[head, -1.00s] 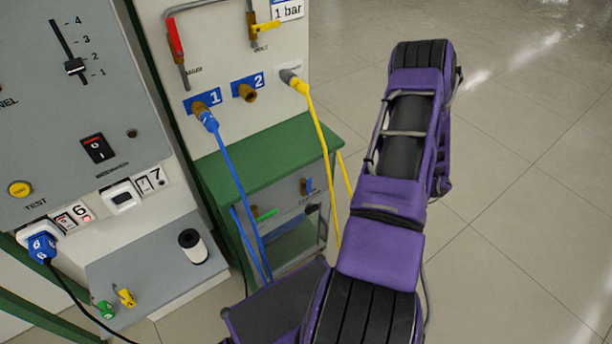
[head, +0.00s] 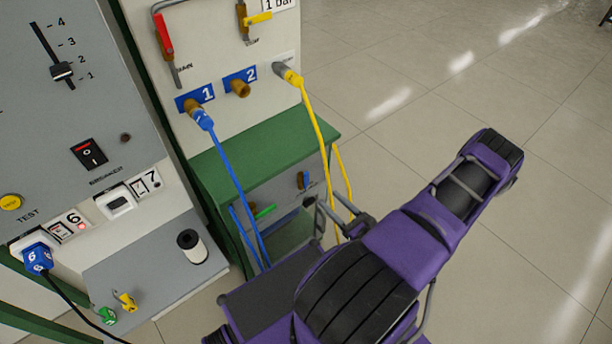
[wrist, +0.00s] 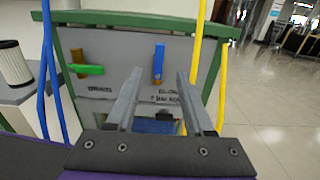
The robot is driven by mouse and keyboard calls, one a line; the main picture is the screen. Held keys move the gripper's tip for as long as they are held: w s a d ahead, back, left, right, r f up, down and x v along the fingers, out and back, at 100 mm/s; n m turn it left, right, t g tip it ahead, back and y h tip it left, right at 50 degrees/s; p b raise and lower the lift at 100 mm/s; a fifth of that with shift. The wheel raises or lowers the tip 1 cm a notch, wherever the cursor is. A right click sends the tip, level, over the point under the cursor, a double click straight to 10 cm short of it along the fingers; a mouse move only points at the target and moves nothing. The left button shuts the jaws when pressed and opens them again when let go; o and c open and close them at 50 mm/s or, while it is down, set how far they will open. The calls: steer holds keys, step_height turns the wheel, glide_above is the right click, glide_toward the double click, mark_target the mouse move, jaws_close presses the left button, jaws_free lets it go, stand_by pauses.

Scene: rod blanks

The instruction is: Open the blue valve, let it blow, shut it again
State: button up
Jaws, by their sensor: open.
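The blue valve (wrist: 159,62) shows in the wrist view on a grey panel, its handle upright on a brass fitting. It also shows in the head view (head: 303,180), small, on the cabinet under the green shelf. My gripper (wrist: 158,78) is open and empty. Its two fingers point at the panel, one to each side of the valve's column and below the handle in the picture. I see no contact with the handle. Printed lettering below the valve is partly hidden by the fingers.
A green-handled valve (wrist: 88,69) sits left of the blue one. Blue hoses (wrist: 46,70) hang at the left and a yellow hose (wrist: 195,70) just right of the valve. The green shelf (head: 265,160) overhangs the panel. Open floor lies to the right.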

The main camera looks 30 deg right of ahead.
mark_target(307, 178)
steer(key=w, duration=0.8)
steer(key=w+a, duration=0.1)
steer(key=w, duration=0.3)
jaws_close()
